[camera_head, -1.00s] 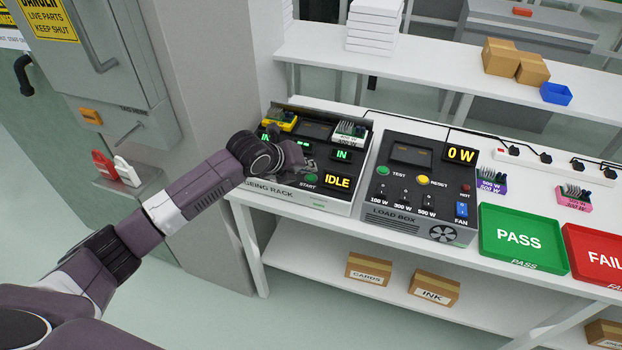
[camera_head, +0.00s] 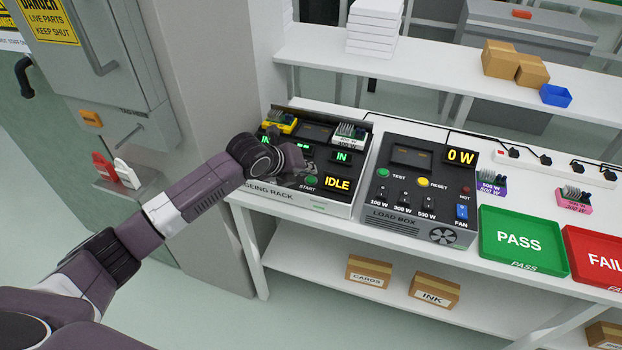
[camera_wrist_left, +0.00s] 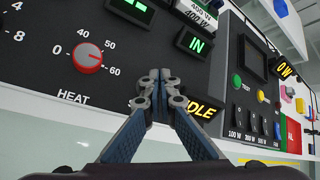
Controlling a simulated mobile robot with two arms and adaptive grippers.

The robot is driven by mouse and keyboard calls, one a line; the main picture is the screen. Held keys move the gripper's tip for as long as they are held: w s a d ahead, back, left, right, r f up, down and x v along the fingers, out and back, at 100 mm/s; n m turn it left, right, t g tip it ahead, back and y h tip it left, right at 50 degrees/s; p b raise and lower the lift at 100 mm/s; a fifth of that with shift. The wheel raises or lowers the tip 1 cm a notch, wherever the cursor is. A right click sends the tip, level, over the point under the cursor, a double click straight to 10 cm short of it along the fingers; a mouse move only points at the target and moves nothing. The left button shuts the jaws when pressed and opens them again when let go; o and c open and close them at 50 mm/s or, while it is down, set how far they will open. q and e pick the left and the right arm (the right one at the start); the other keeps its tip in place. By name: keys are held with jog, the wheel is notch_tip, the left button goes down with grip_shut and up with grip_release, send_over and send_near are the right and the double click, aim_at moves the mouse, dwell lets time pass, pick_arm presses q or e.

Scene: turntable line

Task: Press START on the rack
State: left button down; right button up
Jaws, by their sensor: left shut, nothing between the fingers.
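The ageing rack (camera_head: 335,203) stands at the left end of the bench, its display (camera_head: 338,184) reading IDLE. The green START button (camera_head: 311,181) is on its sloped front panel, left of that display. My left gripper (camera_wrist_left: 160,80) is shut and empty, its fingertips in front of the panel between the HEAT knob (camera_wrist_left: 88,58) and the IDLE display. In the wrist view the fingers hide the START button, so I cannot tell whether they touch it. In the head view my wrist covers the rack's left part and most of the gripper. My right gripper is not in view.
The load box (camera_head: 420,215) stands close to the rack's right, showing 0 W. Two boards sit in the rack's top slots, one yellow (camera_head: 281,121), one white (camera_head: 350,130). Green PASS (camera_head: 520,262) and red FAIL (camera_head: 590,240) trays lie further right. A grey cabinet (camera_head: 110,60) is at left.

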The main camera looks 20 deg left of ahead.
aim_at(309, 180)
pick_arm(q)
jog(key=shift+f, duration=0.4)
jog(key=shift+f, duration=0.45)
dwell(0.9)
jog(key=shift+r, duration=0.1)
jog(key=shift+r+p, duration=0.7)
jog(key=shift+r, duration=0.05)
notch_tip(309, 180, up, 5)
jog(key=p, duration=0.4)
jog(key=shift+p, duration=0.4)
